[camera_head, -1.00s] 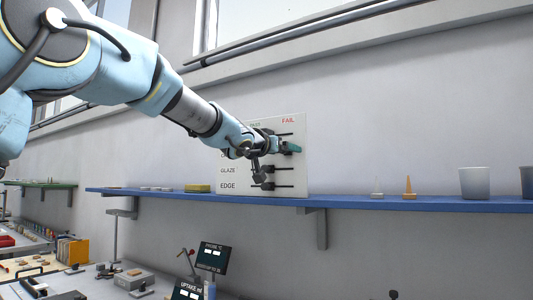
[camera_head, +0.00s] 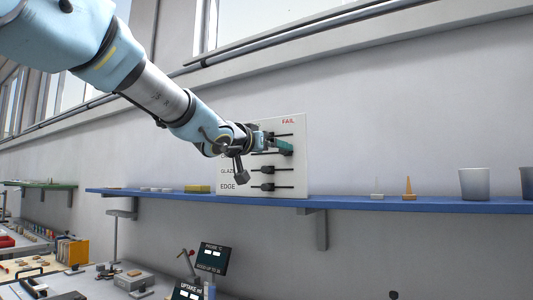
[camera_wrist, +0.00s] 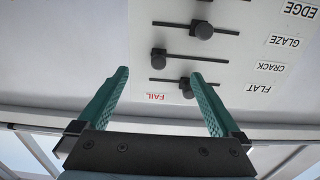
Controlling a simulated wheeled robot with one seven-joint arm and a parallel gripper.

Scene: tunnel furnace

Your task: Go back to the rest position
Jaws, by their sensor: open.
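My gripper (camera_head: 284,146) is in front of the white slider panel (camera_head: 298,178), near its upper part. Its two green fingers are apart and empty in the wrist view (camera_wrist: 160,74). In that view the panel (camera_wrist: 250,50) appears upside down, with labels EDGE, GLAZE, CRACK, FLAT and FAIL. The CRACK knob (camera_wrist: 159,55) is at the FAIL end of its track. The FLAT knob (camera_wrist: 186,88) and GLAZE knob (camera_wrist: 202,30) sit near mid-track. The FLAT knob appears between the fingers; I cannot tell the gap in depth. My gripper hides the upper-left panel in the head view.
The panel stands on a blue wall shelf (camera_head: 350,202). Display screens (camera_head: 213,257) stand on the bench below. A pipe runs along the wall above.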

